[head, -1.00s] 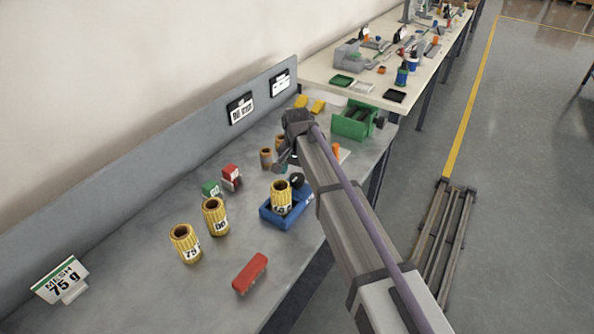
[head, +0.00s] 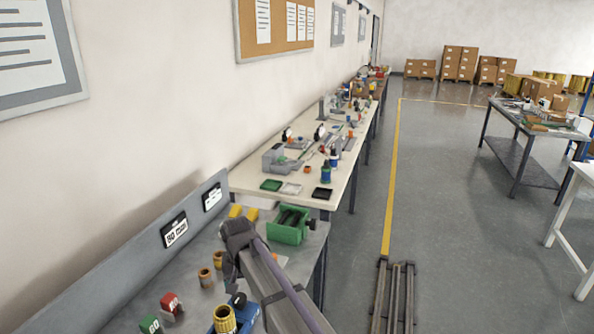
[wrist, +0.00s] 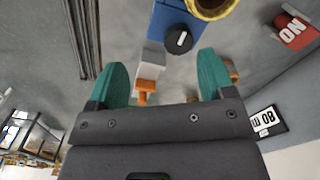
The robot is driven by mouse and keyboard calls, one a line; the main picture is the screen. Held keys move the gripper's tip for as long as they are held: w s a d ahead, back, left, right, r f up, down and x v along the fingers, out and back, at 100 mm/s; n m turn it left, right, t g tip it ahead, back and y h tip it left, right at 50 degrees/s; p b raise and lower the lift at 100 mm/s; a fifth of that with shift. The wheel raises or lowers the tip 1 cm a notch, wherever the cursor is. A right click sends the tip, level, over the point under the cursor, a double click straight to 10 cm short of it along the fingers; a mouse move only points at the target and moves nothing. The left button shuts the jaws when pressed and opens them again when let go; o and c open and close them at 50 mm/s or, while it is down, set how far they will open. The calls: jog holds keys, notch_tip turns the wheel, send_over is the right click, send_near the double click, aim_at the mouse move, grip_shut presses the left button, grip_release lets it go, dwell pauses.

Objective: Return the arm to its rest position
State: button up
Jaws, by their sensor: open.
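An orange-handled item (wrist: 147,88) and a pale block show beyond the gap. In the head view the fingers are mostly hidden by the wrist.
A blue base (wrist: 175,18) with a black knob carries a yellow ribbed cup (head: 225,319). Red (head: 171,304) and green (head: 150,323) blocks sit left.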

jog(key=s+d+m, duration=0.1)
jog(key=s+d, duration=0.4)
jog(key=d, duration=0.7)
jog(key=s+d, duration=0.5)
jog(key=d, duration=0.7)
jog(key=s+d+m, duration=0.1)
jog(key=s+d, duration=0.4)
jog(key=d, duration=0.7)
jog(key=shift+s+d+m, duration=0.3)
jog(key=shift+d, duration=0.1)
